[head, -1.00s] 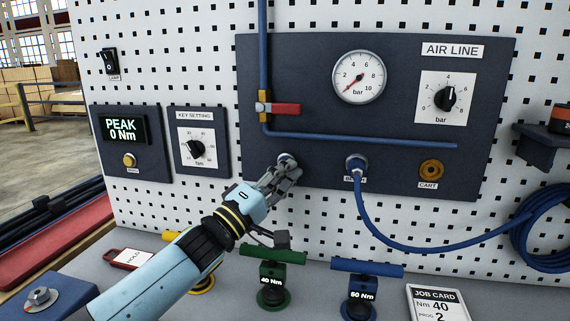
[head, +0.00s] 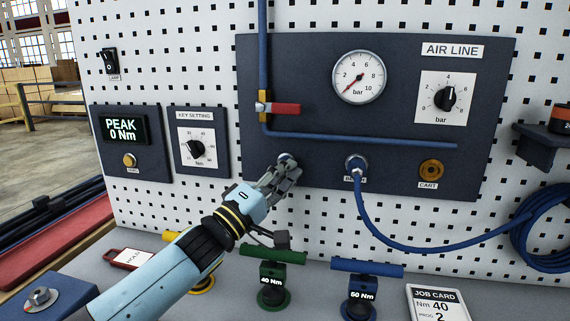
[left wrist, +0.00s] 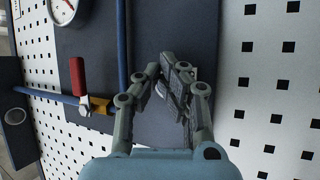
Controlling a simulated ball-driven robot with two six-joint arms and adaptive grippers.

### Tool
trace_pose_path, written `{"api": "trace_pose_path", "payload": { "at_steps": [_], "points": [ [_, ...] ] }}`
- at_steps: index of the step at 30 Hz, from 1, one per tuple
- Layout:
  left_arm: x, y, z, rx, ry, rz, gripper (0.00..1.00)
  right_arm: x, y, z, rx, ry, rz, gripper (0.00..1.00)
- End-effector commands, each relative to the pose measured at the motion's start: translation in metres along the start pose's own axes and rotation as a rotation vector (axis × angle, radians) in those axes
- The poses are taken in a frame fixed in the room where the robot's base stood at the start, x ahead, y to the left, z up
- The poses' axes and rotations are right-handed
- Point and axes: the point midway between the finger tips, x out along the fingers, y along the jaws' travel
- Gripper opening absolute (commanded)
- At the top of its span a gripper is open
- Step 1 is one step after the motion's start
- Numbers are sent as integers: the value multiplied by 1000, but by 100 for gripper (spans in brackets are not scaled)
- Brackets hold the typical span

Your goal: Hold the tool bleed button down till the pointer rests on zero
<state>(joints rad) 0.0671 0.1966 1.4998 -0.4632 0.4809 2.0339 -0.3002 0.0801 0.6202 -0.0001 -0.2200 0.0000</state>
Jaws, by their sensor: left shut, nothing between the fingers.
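The round pressure gauge (head: 359,77) on the dark air line panel (head: 330,180) has a red pointer aimed to the lower left, at about the zero end of its scale. My left gripper (head: 285,168) is shut and empty, with its fingertips at a small pale round button (head: 287,157) low on the panel's left. The fingers hide most of the button and its label, so I cannot tell how far it is pressed. In the left wrist view the shut fingers (left wrist: 176,75) lie close against the panel. My right gripper is not in view.
A red-handled valve (head: 285,109) and blue pipe (head: 360,139) lie above the gripper. A blue hose (head: 385,238) hangs right from a fitting. Green (head: 273,278) and blue (head: 362,285) wrenches stand on the bench below. The regulator knob (head: 445,98) is at right.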

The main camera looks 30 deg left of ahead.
Motion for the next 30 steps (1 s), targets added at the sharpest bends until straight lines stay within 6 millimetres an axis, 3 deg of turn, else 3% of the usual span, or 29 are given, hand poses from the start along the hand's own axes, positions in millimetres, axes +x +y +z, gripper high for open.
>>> {"api": "trace_pose_path", "payload": {
  "at_steps": [30],
  "points": [
    [-15,8,8,-1,0,0,0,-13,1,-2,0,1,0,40]
  ]
}}
